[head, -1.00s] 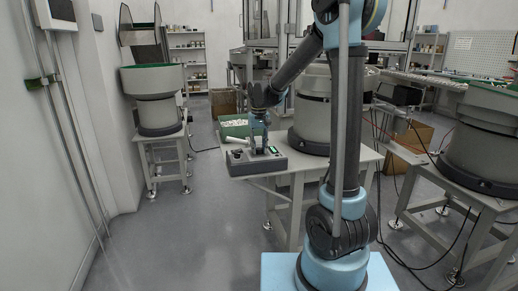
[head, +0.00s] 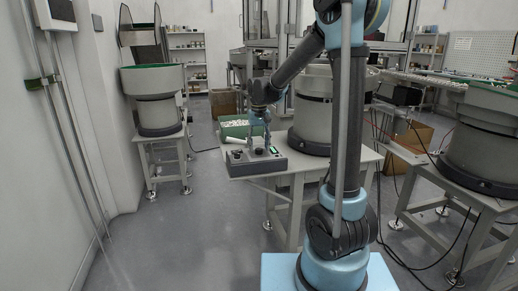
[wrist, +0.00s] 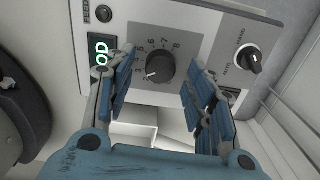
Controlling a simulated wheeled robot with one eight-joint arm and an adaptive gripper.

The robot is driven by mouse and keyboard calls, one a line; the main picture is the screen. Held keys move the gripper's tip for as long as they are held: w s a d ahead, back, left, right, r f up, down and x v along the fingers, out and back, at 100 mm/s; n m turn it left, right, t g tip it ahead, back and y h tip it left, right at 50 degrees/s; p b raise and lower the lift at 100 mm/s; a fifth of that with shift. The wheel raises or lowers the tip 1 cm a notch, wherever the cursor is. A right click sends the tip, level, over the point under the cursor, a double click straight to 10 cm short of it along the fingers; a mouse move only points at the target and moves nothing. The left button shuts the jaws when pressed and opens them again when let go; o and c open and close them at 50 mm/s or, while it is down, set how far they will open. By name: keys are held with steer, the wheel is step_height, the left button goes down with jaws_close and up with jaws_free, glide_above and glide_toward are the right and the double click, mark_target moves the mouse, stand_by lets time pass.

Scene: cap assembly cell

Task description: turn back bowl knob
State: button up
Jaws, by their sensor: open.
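The grey control box (head: 245,165) sits on the front left of the table. In the wrist view its dark round knob (wrist: 160,68) has a printed number scale around it, and its white mark points to the lower left, near the low numbers. My gripper (wrist: 158,60) is open, with one finger on each side of this knob. I cannot tell whether either finger touches it. In the head view my gripper (head: 258,145) is over the box, and the knob itself is hard to make out.
A smaller AUTO/HAND knob (wrist: 248,57) is at the right of the panel, close to my right finger. A lit green display (wrist: 101,60) is at the left. Behind the box stand a large bowl feeder (head: 311,115) and a green tray (head: 235,127) of small parts.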

mark_target(259, 149)
step_height(259, 149, up, 11)
steer(key=shift+f, duration=0.15)
stand_by(0.4)
steer(key=s+d+f+m+t, duration=0.1)
steer(key=s+d+f, duration=0.2)
steer(key=s+d, duration=1.15)
steer(key=s+d+f, duration=0.3)
steer(key=s+f, duration=0.4)
steer(key=s, duration=0.1)
steer(key=s+d+f+m+t, duration=0.1)
steer(key=s+d+f, duration=0.3)
steer(key=s+f, duration=0.3)
steer(key=shift+s+f, duration=0.15)
steer(key=shift+s, duration=1.05)
steer(key=shift+w, duration=0.1)
